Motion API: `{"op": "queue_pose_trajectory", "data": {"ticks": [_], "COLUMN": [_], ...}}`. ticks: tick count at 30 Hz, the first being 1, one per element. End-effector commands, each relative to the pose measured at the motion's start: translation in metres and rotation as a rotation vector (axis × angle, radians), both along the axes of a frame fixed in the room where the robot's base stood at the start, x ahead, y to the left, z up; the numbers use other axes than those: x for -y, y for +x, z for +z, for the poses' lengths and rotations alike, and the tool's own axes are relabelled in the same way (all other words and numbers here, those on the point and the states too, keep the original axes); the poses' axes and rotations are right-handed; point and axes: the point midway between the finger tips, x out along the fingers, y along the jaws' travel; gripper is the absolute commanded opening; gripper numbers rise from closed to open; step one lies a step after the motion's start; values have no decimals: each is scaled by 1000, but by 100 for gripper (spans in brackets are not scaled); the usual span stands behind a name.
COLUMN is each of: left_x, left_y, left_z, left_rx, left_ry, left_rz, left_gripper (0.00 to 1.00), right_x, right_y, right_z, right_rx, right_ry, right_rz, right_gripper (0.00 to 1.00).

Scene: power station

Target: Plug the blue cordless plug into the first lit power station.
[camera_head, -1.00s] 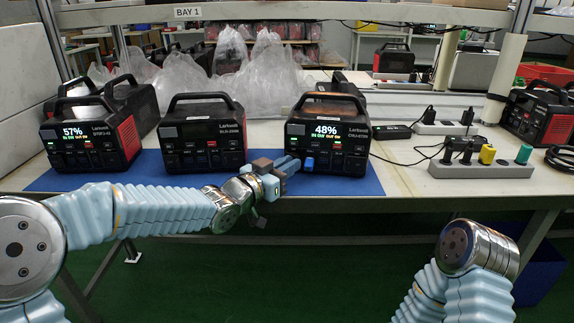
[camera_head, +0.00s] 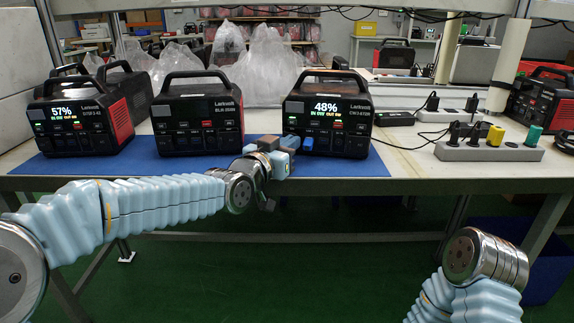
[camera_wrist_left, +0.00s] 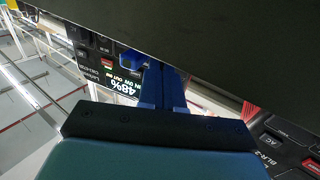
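The leftmost power station (camera_head: 82,111) is lit and shows 57%. The middle station (camera_head: 197,112) has a dark screen. The right station (camera_head: 328,111) is lit and shows 48%. The blue plug (camera_head: 307,144) is at the front of the 48% station, and it also shows in the left wrist view (camera_wrist_left: 131,61). Whether it is fully seated is unclear. My left gripper (camera_head: 290,142) is just left of the plug; its blue fingers (camera_wrist_left: 164,88) look close together, with the plug beside them rather than between them. My right gripper is out of view.
A blue mat (camera_head: 130,165) lies under the stations. A power strip (camera_head: 488,152) with black, yellow and green plugs sits to the right, with a black adapter (camera_head: 394,118) and cables behind. Another station (camera_head: 541,100) stands far right. Plastic bags are behind.

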Motion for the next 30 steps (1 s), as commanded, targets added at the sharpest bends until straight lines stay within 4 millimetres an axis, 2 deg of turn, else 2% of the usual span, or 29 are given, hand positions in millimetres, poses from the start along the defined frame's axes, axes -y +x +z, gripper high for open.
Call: {"op": "queue_pose_trajectory", "data": {"ticks": [1,6,20,21,23,30], "left_x": [6,9,9,9,9,8], "left_y": [-3,-2,-2,-2,-1,-1], "left_z": [-5,-1,0,0,0,0], "left_rx": [1,-1,-7,-7,-7,-7], "left_ry": [-3,-1,1,1,1,1], "left_rz": [11,75,107,106,107,108], "left_gripper": [0,0,0,9,15,15], "right_x": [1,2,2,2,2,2], "right_y": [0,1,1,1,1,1], "right_z": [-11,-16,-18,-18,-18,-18], "right_rx": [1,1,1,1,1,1], "right_ry": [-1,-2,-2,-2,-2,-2], "right_rz": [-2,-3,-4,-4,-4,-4], "right_gripper": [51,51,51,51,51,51]}}
